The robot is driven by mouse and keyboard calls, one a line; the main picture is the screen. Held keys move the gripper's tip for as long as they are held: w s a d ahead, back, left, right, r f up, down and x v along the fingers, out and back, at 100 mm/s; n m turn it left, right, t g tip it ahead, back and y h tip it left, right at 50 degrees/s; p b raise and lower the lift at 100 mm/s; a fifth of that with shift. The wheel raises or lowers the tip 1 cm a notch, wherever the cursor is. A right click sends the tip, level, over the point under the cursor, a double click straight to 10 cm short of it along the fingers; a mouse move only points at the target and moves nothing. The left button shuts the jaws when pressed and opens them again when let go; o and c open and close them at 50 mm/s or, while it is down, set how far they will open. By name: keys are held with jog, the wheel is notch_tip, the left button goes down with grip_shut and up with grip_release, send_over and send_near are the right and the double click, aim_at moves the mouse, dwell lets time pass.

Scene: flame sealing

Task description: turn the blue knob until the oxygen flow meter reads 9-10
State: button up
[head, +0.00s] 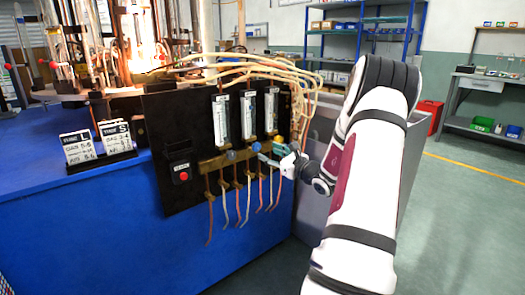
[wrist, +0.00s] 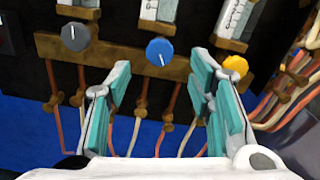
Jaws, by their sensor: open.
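The blue knob (wrist: 160,51) sits on the brass bar below the flow meters, with a white mark on its face. It also shows in the head view (head: 256,147). The flow meter above it (head: 248,115) is a clear vertical tube with a scale; its reading is too small to tell. Only its lower end (wrist: 158,12) shows in the wrist view. My gripper (wrist: 160,80) is open and empty, its teal-padded fingers spread below and to either side of the blue knob, seemingly apart from it. In the head view my gripper (head: 272,153) is just right of the knob.
A grey knob (wrist: 76,37) is left of the blue one and a yellow knob (wrist: 235,65) right, close to my right finger. Thin hoses hang below the brass bar (wrist: 112,57). A red button (head: 183,176) is on the black panel (head: 165,125). Cards (head: 77,148) stand farther left.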

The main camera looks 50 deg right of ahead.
jog(key=shift+v, duration=2.7)
